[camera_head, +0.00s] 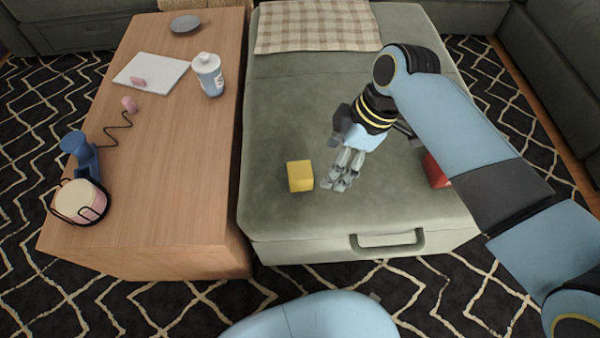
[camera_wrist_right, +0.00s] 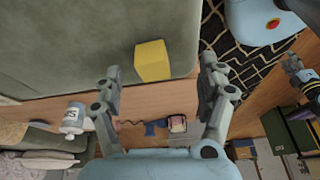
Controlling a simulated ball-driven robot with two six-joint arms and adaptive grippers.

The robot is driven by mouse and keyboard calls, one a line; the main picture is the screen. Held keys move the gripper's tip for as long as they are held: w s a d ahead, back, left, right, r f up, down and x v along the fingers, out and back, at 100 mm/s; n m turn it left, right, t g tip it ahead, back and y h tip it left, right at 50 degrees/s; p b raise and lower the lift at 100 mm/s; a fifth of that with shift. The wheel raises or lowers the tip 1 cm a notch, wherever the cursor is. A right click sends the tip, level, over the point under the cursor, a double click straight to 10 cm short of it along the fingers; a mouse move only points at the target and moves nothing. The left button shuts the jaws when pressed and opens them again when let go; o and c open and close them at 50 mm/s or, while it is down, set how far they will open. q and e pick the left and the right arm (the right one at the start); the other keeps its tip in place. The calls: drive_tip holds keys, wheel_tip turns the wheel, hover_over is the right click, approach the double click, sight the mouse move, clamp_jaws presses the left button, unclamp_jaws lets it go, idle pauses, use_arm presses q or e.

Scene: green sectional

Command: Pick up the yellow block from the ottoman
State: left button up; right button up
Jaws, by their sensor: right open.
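The yellow block (camera_head: 300,176) sits on the green ottoman (camera_head: 285,110), near its front left part. My right gripper (camera_head: 342,180) is just right of the block in the head view, pointing down, with its fingers apart and empty. In the right wrist view the block (camera_wrist_right: 152,60) shows ahead between the two open fingers (camera_wrist_right: 160,70), not held. What looks like my left gripper (camera_wrist_right: 295,68) shows small at the right edge of the right wrist view; its jaws are unclear.
A red object (camera_head: 434,172) on the ottoman is partly hidden by my right arm. A checked blanket (camera_head: 318,25) lies at the back. The wooden table (camera_head: 170,130) at left holds a white bottle (camera_head: 208,75), a notepad (camera_head: 150,72) and a blue item (camera_head: 80,152).

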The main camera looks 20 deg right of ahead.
sight(304, 170)
drive_tip(key=w+a+f, duration=0.1)
drive_tip(key=w+a+n+b, duration=0.1)
drive_tip(key=w+a+f+n+y+b, duration=0.1)
drive_tip(key=a, duration=0.1)
drive_tip(key=shift+f, duration=0.3)
drive_tip(key=shift+a+f, duration=0.1)
drive_tip(key=shift+f, duration=0.3)
drive_tip(key=b+x, duration=0.2)
drive_tip(key=x, duration=0.2)
drive_tip(key=shift+b, duration=0.3)
drive_tip(key=shift+f, duration=0.4)
drive_tip(key=shift+w, duration=0.1)
drive_tip(key=shift+r, duration=0.1)
drive_tip(key=shift+c, duration=0.5)
use_arm(q)
drive_tip(key=f, duration=0.2)
drive_tip(key=a+f, duration=0.1)
drive_tip(key=f, duration=0.1)
drive_tip(key=shift+w, duration=0.25)
use_arm(e)
drive_tip(key=c, duration=1.2)
